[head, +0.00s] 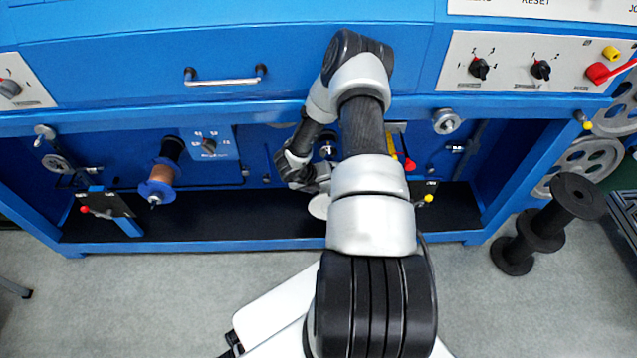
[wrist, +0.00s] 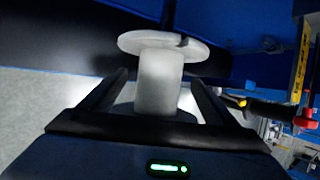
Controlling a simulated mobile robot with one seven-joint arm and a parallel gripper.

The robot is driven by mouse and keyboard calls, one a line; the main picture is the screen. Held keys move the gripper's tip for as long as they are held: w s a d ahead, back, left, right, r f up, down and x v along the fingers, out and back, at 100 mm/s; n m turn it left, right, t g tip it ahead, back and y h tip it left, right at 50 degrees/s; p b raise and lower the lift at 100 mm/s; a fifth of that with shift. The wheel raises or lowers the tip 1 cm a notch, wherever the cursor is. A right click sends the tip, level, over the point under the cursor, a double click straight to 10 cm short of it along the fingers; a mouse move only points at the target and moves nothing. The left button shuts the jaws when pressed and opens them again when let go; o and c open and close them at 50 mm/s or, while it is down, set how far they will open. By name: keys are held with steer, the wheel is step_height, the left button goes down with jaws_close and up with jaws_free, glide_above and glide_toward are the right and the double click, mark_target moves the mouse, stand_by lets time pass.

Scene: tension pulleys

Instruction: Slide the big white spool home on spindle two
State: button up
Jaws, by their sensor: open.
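The big white spool (wrist: 160,82) fills the middle of the wrist view, with its far flange (wrist: 163,46) beyond the fingertips and its near flange low between the fingers. My gripper (wrist: 158,78) is open, one finger on each side of the spool's barrel. A dark gap shows at the left finger; contact at the right cannot be told. In the head view only a pale rim of the spool (head: 318,206) shows beside my arm, low in the machine's bay. My arm hides most of the gripper there. I cannot tell whether a spindle passes through the spool.
A copper-wound spool with a blue flange (head: 157,188) sits on the left of the bay. A red-tipped lever (wrist: 305,122) is close on the right in the wrist view. Black spools (head: 545,225) stand on the floor at right. Grey floor in front of the machine is open.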

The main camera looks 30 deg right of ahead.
mark_target(327, 184)
steer(key=b+x, duration=0.1)
steer(key=x, duration=0.3)
steer(key=shift+d+f, duration=0.25)
steer(key=shift+f, duration=0.05)
steer(key=c, duration=1.3)
steer(key=shift+w+r, duration=0.1)
steer(key=shift+c, duration=1.1)
